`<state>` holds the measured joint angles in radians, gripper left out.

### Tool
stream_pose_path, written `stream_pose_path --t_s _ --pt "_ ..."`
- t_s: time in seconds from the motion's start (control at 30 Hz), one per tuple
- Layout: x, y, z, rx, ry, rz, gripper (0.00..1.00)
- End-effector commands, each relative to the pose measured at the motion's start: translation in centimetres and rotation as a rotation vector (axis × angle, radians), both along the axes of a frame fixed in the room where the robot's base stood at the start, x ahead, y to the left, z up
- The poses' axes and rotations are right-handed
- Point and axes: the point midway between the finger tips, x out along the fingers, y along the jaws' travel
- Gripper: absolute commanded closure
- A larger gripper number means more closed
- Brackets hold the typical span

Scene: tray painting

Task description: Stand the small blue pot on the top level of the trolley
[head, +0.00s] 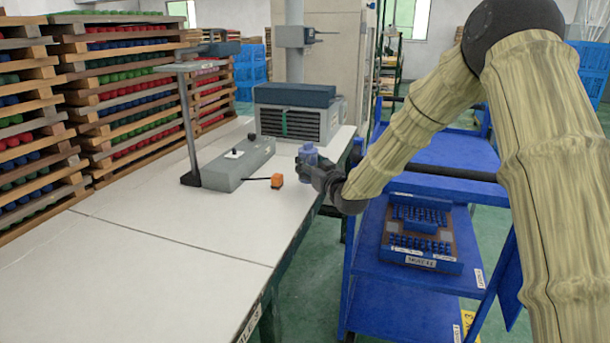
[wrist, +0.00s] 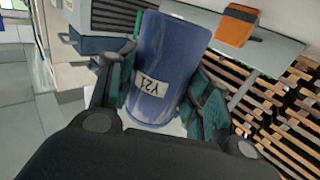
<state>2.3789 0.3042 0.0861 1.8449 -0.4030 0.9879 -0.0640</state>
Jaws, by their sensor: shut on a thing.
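The small blue pot (head: 308,154) is held in my gripper (head: 318,170), over the right edge of the white table. In the wrist view the pot (wrist: 168,62) fills the space between the two fingers of my gripper (wrist: 163,98), and a white label reading like "Y21" shows on its side. The blue trolley (head: 418,277) stands right of the table. Its top level (head: 450,152) is partly hidden behind my arm. A lower shelf of the trolley carries a tray of small blue pieces (head: 421,240).
The white table (head: 130,240) bears a grey box (head: 238,165), an orange block (head: 277,181) and a grey vented unit (head: 300,115). Racks of stacked wooden trays (head: 120,90) stand at the left. The table's front is clear.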

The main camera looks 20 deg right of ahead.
Motion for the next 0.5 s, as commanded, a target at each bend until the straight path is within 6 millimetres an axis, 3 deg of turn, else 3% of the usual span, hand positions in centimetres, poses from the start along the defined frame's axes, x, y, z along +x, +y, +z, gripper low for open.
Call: stream_pose_path --t_s 0.03,0.1,0.5 --pt "-0.2 -0.4 -1.9 0.000 0.004 -0.004 0.63" --pt "-0.3 -0.6 -2.7 0.001 0.002 -0.006 0.63" --pt "-0.2 -0.4 -3.4 0.000 0.001 -0.004 0.63"
